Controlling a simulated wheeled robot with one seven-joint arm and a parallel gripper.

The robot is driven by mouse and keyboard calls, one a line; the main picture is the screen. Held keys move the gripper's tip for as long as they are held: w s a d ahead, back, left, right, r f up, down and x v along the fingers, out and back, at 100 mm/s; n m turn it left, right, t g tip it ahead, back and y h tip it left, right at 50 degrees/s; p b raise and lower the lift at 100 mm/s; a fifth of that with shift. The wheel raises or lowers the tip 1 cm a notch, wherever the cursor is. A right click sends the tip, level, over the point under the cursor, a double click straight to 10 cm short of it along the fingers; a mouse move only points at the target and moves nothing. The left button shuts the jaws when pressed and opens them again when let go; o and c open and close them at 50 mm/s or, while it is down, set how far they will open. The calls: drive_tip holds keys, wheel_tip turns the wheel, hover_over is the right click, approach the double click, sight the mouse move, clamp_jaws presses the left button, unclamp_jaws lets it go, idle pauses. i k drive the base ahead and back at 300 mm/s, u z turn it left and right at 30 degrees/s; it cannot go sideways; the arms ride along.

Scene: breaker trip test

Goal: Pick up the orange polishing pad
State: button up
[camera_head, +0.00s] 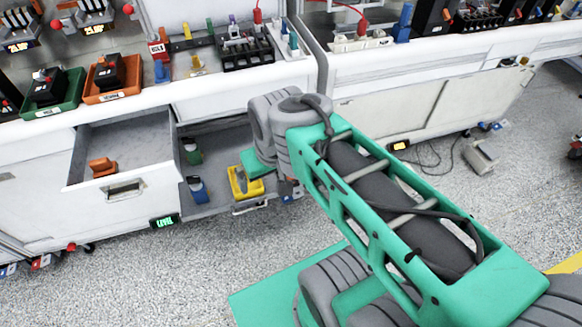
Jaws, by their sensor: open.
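A small orange object (102,167), which looks like the orange polishing pad, lies in the open white drawer (125,151) at the left, near its front left corner. Its fine shape is too small to tell. My arm reaches in from the lower right, and its far end bends down in front of the cabinet, to the right of the drawer. My gripper's fingers do not show; they are hidden behind or below my arm's far joints. No contact between my arm and the orange object shows.
Right of the drawer, a low grey shelf holds a green item (192,151), a blue item (198,189) and a yellow tray (245,184). Above, the white worktop carries a green tray (67,104), an orange tray (128,89) and several small parts.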

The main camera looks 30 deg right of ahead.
sight(103, 167)
drive_tip(key=u, duration=0.2)
drive_tip(key=i, duration=0.3)
drive_tip(key=u, duration=1.25)
drive_tip(key=i, duration=0.9)
drive_tip(key=u, duration=1.05)
